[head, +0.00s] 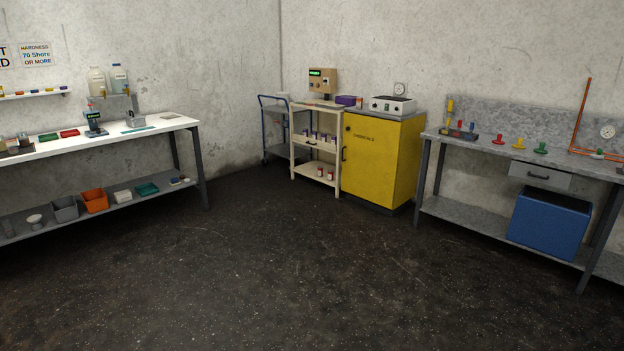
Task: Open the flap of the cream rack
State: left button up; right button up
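The cream rack (294,163) stands against the back wall, left of the yellow cabinet. Its middle level holds several small bottles with dark labels, and a cream front panel (315,144) runs below them. Whether this panel is the flap, and whether it is open or shut, is too small to tell. The lower shelf holds a few small red-and-white jars (320,171). A tan box with a green display (322,80) stands on or behind the top level. Neither of my grippers is in view.
A blue-framed cart (265,129) stands left of the rack. The yellow cabinet (377,165) stands close on its right. A white bench (160,126) is at left, a grey bench (463,138) at right. The dark floor (290,260) between is clear.

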aim_at(312, 142)
jog(key=i, duration=4.5)
